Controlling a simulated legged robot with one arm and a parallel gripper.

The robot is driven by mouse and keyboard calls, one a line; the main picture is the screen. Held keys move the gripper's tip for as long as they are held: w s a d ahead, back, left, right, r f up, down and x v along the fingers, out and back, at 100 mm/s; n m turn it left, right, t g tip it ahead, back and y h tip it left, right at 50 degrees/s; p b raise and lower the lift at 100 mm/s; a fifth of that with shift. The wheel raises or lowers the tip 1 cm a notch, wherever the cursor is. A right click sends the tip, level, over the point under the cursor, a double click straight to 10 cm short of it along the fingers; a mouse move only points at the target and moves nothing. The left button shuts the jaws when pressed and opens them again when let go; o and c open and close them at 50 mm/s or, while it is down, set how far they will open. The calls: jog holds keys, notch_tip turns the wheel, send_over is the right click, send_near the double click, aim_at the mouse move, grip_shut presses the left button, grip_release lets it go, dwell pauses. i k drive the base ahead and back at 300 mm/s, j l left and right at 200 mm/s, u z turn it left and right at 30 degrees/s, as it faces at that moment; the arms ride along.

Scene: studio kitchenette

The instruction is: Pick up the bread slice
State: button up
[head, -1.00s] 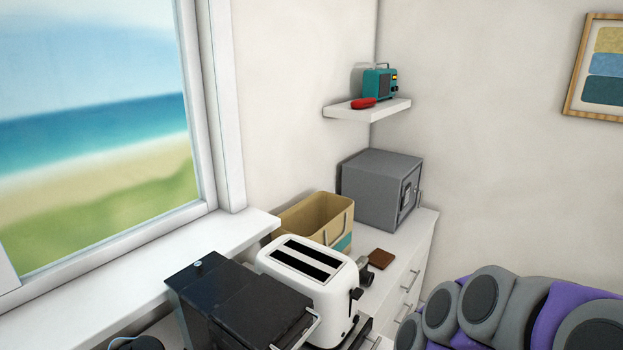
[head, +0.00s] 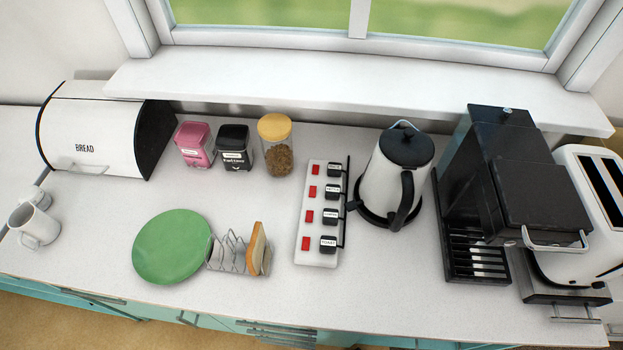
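The bread slice (head: 257,247) stands upright in the right end of a wire toast rack (head: 229,254) on the white counter. Its brown crust faces up and its pale side shows a little. The rack sits close to the counter's front edge, with a green plate (head: 172,246) just to its left. My gripper is not in view.
A power strip (head: 317,212) with labelled plugs lies right of the rack. Behind are a bread bin (head: 92,135), two canisters and a jar (head: 277,146). A kettle (head: 395,174), coffee machine (head: 508,190) and toaster (head: 597,205) stand right; mugs (head: 36,225) stand left.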

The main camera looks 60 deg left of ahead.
aim_at(254, 253)
jog(key=k+u, duration=0.1)
jog(key=u, duration=2.7)
jog(key=l+z, duration=0.1)
jog(key=z, duration=0.35)
jog(key=l+z, duration=0.1)
jog(key=z, duration=0.4)
jog(key=l+z, duration=0.15)
jog(key=z, duration=0.3)
jog(key=l+z, duration=0.1)
jog(key=z, duration=0.35)
jog(key=i+l+z, duration=0.15)
jog(key=l, duration=0.2)
jog(key=u, duration=2.4)
jog(key=j, duration=0.1)
